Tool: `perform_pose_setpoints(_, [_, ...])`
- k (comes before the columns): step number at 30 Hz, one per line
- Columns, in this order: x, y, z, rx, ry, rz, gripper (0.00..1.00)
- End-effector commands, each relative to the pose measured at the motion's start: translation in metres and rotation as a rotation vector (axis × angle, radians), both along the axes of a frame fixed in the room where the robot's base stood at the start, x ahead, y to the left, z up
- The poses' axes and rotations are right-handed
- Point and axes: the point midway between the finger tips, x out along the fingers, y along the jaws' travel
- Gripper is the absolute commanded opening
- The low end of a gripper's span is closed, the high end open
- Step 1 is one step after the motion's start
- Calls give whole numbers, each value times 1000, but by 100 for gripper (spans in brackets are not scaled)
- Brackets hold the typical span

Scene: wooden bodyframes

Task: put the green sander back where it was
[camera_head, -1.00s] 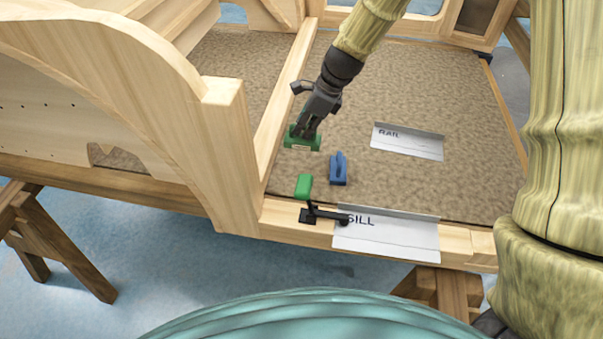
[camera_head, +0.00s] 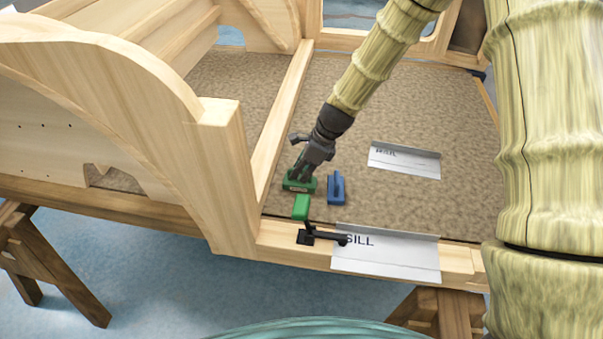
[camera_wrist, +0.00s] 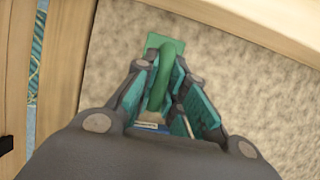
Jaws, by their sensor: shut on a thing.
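The green sander (camera_head: 299,184) is a small block with a raised handle. My gripper (camera_head: 301,174) is shut on its handle, just left of the blue sander. In the wrist view the green sander (camera_wrist: 165,47) sits between the finger pads of my gripper (camera_wrist: 165,95). It is over the brown floor panel (camera_head: 415,120), at or close to the surface; I cannot tell whether it touches. The blue sander (camera_head: 336,188) rests upright on the panel, a small gap away.
A wooden rail (camera_head: 285,115) bounds the left side.

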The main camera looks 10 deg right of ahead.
Motion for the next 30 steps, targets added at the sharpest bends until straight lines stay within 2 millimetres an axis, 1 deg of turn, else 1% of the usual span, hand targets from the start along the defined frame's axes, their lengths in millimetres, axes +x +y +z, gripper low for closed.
perform_pose_setpoints(1, [0,0,-6,0,1,-1,0])
perform_pose_setpoints(3, [0,0,-9,0,-1,0,0])
perform_pose_setpoints(13, [0,0,-12,0,-1,0,0])
perform_pose_setpoints(14, [0,0,-12,0,-1,0,16])
perform_pose_setpoints(15, [0,0,-12,0,-1,0,24])
perform_pose_setpoints(17, [0,0,-12,0,-1,0,34])
perform_pose_setpoints(26, [0,0,-11,0,-1,0,34])
perform_pose_setpoints(30, [0,-2,-5,-1,-2,0,34])
